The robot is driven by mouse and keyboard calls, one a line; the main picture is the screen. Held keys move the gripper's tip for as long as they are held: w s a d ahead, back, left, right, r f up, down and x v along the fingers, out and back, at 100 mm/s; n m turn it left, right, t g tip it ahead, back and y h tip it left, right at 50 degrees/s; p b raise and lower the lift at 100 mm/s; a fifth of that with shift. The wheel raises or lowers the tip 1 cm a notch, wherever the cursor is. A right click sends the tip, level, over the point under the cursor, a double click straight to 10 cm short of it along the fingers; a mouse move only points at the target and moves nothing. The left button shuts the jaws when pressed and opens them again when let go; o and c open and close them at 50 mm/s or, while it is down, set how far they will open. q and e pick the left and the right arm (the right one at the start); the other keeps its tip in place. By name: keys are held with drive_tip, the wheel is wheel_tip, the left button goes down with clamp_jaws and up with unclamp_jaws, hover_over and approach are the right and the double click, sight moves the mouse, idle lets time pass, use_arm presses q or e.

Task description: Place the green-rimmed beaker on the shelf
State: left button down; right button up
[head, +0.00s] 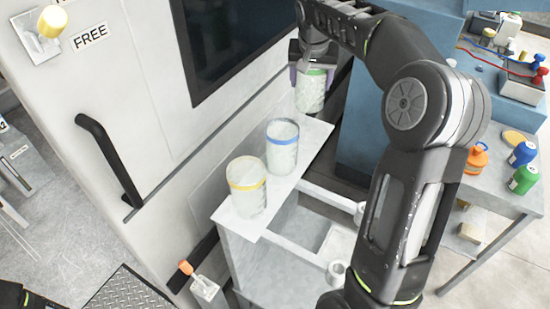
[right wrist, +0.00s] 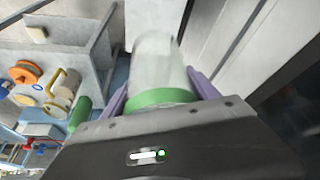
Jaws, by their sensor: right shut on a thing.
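The green-rimmed beaker (head: 311,92) is clear glass and held upright at the far end of the white shelf (head: 240,222). My right gripper (head: 314,76) is shut on it near its green rim. In the right wrist view the beaker (right wrist: 158,60) sits between the purple fingers (right wrist: 160,96), green rim nearest the camera. I cannot tell whether its base touches the shelf. A blue-rimmed beaker (head: 281,150) and a yellow-rimmed beaker (head: 247,190) stand in a row on the shelf. My left gripper is not in view.
A white cabinet with a black handle (head: 108,155) stands left of the shelf. A grey table (head: 490,190) at right holds an orange container (head: 478,157), a blue can (head: 522,153) and a green can (head: 522,180). My right arm crosses above the space between.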

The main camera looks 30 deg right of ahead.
sight(309, 100)
wheel_tip(309, 100, down, 6)
drive_tip(key=shift+f+p, duration=0.15)
drive_tip(key=shift+p, duration=0.35)
wheel_tip(309, 100, down, 4)
drive_tip(key=shift+r+p, duration=0.25)
drive_tip(key=shift+p, duration=0.2)
drive_tip(key=shift+f, duration=0.1)
drive_tip(key=shift+f, duration=0.1)
drive_tip(key=shift+f+b, duration=0.2)
drive_tip(key=shift+b, duration=0.15)
drive_tip(key=o, duration=1.4)
drive_tip(key=shift+r, duration=0.15)
